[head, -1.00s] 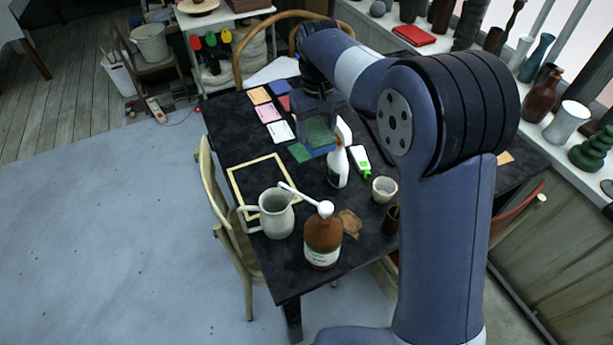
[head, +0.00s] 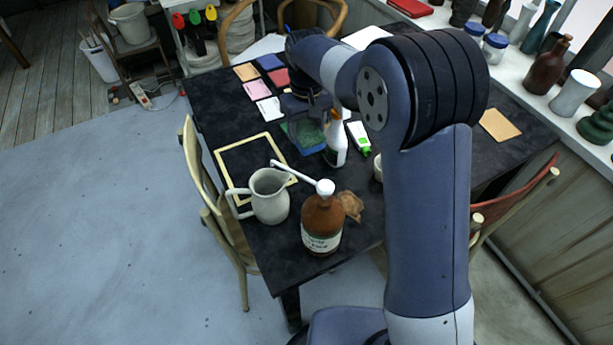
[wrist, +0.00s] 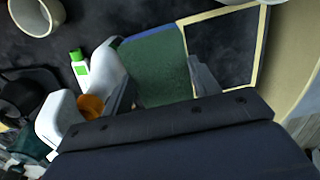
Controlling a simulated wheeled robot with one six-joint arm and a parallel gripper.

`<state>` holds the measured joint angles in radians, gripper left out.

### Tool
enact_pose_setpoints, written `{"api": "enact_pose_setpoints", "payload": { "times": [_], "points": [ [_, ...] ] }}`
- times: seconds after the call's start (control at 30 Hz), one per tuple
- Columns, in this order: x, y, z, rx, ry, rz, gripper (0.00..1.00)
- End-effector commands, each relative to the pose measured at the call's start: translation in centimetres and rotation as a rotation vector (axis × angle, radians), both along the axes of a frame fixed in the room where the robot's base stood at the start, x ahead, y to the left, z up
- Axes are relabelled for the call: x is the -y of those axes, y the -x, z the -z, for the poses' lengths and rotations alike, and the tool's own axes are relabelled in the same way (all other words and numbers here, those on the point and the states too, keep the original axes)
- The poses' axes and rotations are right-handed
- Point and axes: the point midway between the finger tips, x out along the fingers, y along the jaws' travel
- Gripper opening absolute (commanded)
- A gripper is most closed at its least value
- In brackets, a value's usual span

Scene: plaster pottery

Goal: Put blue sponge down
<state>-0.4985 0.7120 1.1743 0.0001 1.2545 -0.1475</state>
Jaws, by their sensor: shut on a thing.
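The blue sponge (wrist: 155,62) has a broad green face and a blue edge. In the wrist view it lies between the two fingers of my gripper (wrist: 162,88), which is shut on it. In the head view the blue and green sponge (head: 307,138) is over the far middle of the black table, below my gripper (head: 305,112), which is partly hidden by my arm. I cannot tell whether the sponge touches the tabletop.
A white spray bottle (head: 336,150) and a white-green bottle (head: 359,138) stand close right of the sponge. A wooden frame (head: 222,165), a jug (head: 270,197) and a brown bottle (head: 322,225) are nearer. Coloured cards (head: 257,90) lie beyond at left.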

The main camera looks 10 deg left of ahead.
Motion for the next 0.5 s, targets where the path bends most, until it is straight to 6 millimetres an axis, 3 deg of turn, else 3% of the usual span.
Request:
{"api": "enact_pose_setpoints", "payload": {
  "times": [0.03, 0.5],
  "points": [
    [0.0, 0.0, 1.5, -0.002, 0.001, 0.000, 0.33],
    [0.0, 0.0, 8.1, -0.002, 0.001, 0.000, 0.33]
  ]
}}
